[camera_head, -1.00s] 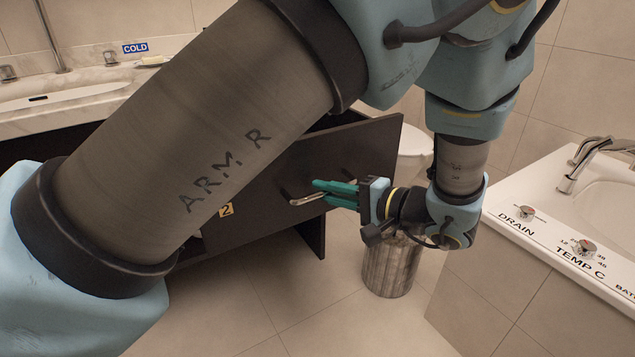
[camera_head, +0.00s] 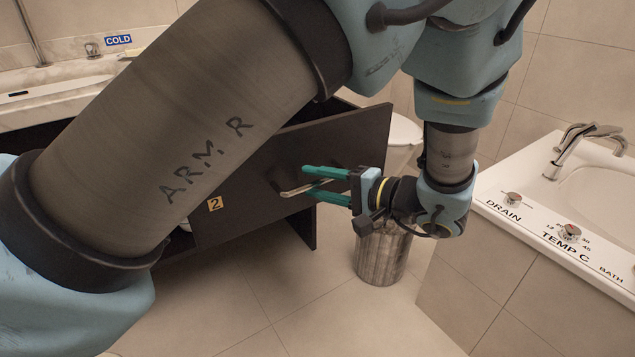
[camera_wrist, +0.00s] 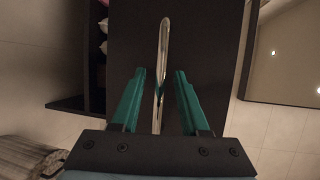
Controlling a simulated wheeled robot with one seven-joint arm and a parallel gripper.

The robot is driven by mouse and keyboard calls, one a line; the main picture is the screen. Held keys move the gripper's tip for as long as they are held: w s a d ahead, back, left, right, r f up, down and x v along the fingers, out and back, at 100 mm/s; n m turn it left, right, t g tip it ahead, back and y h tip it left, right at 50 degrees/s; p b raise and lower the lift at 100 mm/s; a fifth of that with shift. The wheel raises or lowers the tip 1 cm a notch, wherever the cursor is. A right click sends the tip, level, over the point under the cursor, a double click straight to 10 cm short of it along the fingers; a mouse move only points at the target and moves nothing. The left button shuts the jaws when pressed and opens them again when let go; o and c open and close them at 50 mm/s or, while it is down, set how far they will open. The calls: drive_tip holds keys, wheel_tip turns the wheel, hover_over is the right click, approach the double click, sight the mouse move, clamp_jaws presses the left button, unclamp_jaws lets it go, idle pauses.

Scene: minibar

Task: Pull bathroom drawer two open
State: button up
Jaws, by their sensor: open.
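The dark drawer front (camera_head: 245,185) bears a yellow label "2" (camera_head: 215,204). It stands out from the dark cabinet under the washbasin, with an open gap behind it. Its metal bar handle (camera_head: 296,190) sticks out from the front. My gripper (camera_head: 308,183) is open, its green fingers apart at the handle. In the wrist view, the handle (camera_wrist: 164,45) runs lengthwise between the fingers of my gripper (camera_wrist: 160,75), with a gap on each side. Pale and pink items (camera_wrist: 103,35) show in the drawer. My arm hides much of the cabinet and the drawer's left part.
A metal bin (camera_head: 382,255) stands on the floor below my gripper. A bath (camera_head: 540,210) with a tap and labelled knobs is at the right. A white toilet (camera_head: 404,130) is behind the drawer. The tiled floor (camera_head: 270,310) in front is clear.

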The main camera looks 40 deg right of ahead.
drive_tip(key=v, duration=1)
drive_tip(key=shift+s, duration=0.35)
drive_tip(key=shift+d+r, duration=0.1)
